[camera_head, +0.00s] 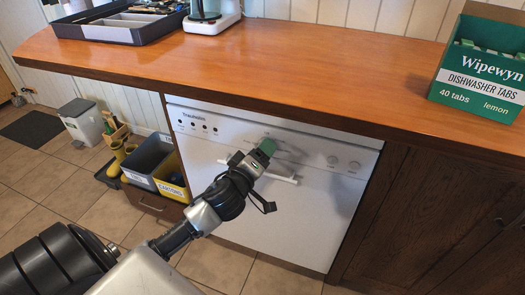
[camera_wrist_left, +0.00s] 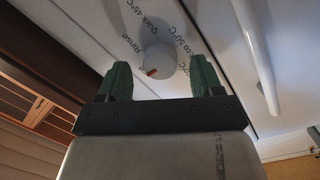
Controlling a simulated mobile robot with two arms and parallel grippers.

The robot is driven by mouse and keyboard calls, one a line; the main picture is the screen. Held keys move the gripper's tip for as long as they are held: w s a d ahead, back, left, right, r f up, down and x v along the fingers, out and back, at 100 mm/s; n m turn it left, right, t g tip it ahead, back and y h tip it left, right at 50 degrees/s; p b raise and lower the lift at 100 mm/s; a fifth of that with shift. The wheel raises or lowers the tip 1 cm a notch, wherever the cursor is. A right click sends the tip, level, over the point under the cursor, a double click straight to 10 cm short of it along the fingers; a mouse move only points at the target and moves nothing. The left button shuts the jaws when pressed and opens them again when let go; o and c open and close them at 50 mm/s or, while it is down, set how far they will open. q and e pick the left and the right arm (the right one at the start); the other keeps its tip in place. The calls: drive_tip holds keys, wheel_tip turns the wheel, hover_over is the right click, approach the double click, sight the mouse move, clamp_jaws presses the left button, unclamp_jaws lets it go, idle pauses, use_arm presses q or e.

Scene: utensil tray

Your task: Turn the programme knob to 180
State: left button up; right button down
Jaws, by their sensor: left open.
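The white dishwasher (camera_head: 230,190) stands under the wooden counter. Its round programme knob (camera_wrist_left: 159,58) is pale grey, with a red mark at its lower left side in the left wrist view. Labels around it read Rinse, Quick 45°C and Eco 50°C; other label text is cut off or hidden. My left gripper (camera_head: 267,148) is at the front panel and hides the knob in the head view. In the left wrist view its green fingers (camera_wrist_left: 161,76) are open on either side of the knob, with a gap on each side. My right gripper is not in view.
A white door handle (camera_head: 285,178) lies just below my left gripper; a white bar (camera_wrist_left: 258,55) also shows in the left wrist view. A tabs box (camera_head: 480,75) and a utensil tray (camera_head: 107,35) stand on the counter.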

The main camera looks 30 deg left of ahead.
use_arm(q)
drive_tip(key=shift+w, duration=0.65)
drive_tip(key=c, duration=0.9)
